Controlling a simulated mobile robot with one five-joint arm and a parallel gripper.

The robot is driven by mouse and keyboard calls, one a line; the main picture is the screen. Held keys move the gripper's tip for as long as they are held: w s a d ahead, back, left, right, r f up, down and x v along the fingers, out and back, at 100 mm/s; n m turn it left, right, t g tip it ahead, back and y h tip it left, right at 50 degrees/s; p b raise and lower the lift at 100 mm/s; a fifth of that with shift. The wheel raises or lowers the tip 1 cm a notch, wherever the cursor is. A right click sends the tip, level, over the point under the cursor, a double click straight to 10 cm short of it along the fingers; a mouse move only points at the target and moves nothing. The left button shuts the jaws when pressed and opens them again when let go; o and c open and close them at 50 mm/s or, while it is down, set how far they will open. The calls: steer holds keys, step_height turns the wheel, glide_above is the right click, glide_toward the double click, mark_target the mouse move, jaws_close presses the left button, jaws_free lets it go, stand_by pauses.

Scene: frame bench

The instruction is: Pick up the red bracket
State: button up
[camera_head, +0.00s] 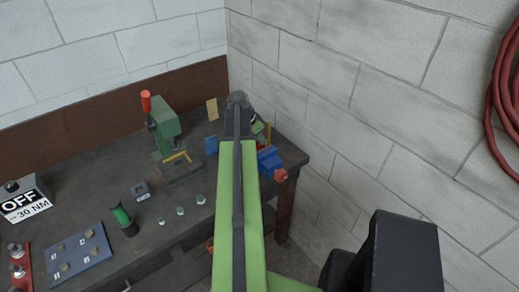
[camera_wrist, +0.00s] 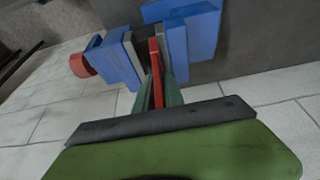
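The red bracket (camera_wrist: 156,72) shows in the wrist view as a narrow upright red strip. Its far end stands between the grey jaw faces of a blue vise (camera_wrist: 190,30). The dark green fingers of my gripper (camera_wrist: 157,92) lie on either side of its near part, very close to it. I cannot tell whether they press on it. The vise (camera_head: 268,160) also shows in the head view at the bench's right end, partly behind my arm. My fingertips and the bracket are not clear there.
The vise has a red knob (camera_head: 281,175). The dark bench (camera_head: 90,150) also holds a green press (camera_head: 166,125) with a red handle, a green cylinder (camera_head: 123,219), a blue plate (camera_head: 75,255) and an OFF box (camera_head: 25,198). A white block wall (camera_head: 350,110) stands close on the right.

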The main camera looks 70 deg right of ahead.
jaws_close()
stand_by(1.3)
steer(key=shift+r, duration=0.15)
step_height(320, 180, up, 18)
steer(key=p, duration=1.8)
